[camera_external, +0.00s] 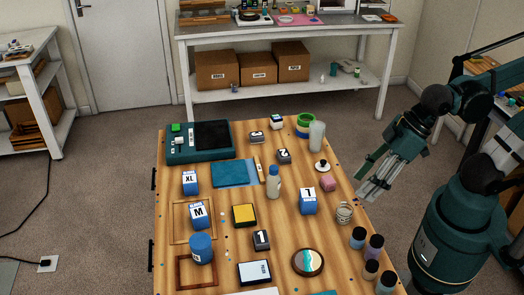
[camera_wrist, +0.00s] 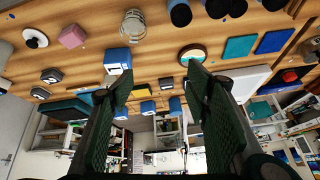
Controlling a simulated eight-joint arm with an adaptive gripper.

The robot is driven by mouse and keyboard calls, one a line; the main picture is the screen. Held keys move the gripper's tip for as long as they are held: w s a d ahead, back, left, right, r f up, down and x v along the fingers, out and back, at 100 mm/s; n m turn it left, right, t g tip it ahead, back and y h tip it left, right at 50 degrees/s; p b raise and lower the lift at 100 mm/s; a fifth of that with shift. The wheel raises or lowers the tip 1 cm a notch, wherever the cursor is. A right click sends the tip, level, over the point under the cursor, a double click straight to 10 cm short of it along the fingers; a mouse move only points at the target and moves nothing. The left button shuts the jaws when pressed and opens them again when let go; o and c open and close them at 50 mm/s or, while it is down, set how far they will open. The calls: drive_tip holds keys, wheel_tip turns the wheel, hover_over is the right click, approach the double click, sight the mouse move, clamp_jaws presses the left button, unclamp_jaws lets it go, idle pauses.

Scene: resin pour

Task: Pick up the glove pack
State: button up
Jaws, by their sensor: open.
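Three blue-and-white box packs with size letters stand on the wooden table: one marked XL (camera_external: 190,182) at the left, one marked M (camera_external: 199,215) nearer the front, and one marked L (camera_external: 308,201) right of the middle. My gripper (camera_external: 368,192) is open and empty above the table's right edge, right of the L pack and apart from it. In the wrist view my gripper (camera_wrist: 160,75) has its fingers spread wide with nothing between them. The L pack also shows in the wrist view (camera_wrist: 117,60), beyond the left finger and partly hidden by it.
A jar (camera_external: 344,213), a pink cube (camera_external: 328,184) and a white bottle (camera_external: 273,182) stand around the L pack. A round coaster (camera_external: 308,262) and several dark bottles (camera_external: 357,238) are at the front right.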

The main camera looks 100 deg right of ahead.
drive_tip(key=w+d+m+g+p, duration=0.1)
drive_tip(key=w+d+m+p, duration=0.2)
drive_tip(key=w+m, duration=0.1)
drive_tip(key=m+g+p, duration=0.5)
drive_tip(key=m+p, duration=0.3)
drive_tip(key=m, duration=0.4)
hover_over(309, 195)
drive_tip(key=f, duration=0.8)
drive_tip(key=shift+s+a, duration=0.1)
drive_tip(key=shift+a, duration=0.2)
drive_tip(key=shift+d+f+m, duration=0.5)
drive_tip(key=shift+f+m, duration=0.1)
drive_tip(key=shift+f, duration=0.15)
drive_tip(key=shift+f, duration=1.3)
drive_tip(key=shift+f, duration=0.1)
drive_tip(key=shift+a+f+b, duration=0.15)
drive_tip(key=shift+f+b, duration=0.2)
drive_tip(key=shift+f, duration=2.15)
